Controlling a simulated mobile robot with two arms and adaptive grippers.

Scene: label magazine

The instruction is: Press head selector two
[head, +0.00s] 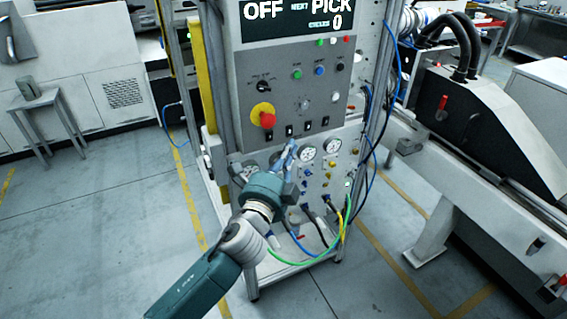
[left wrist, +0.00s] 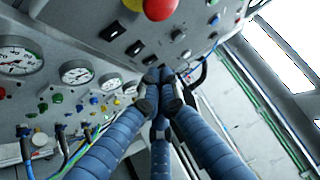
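A row of small black rocker switches sits low on the grey control panel (head: 285,85). The second switch from the left (head: 289,131) has a light mark on it; the first switch (head: 269,135) is left of it, and the third (head: 308,127) right. Their labels are too small to read. My left gripper (head: 291,147) has its blue fingers just below the second switch. In the left wrist view, the left gripper's fingertips (left wrist: 160,76) are together and empty, close to the switch row. I cannot tell whether they touch a switch. My right gripper is not in view.
A red emergency stop (head: 267,119) on yellow sits above the first switches. Gauges (head: 333,146), knobs and hoses are below the row at right. A display (head: 296,18) reads OFF, PICK and 0.

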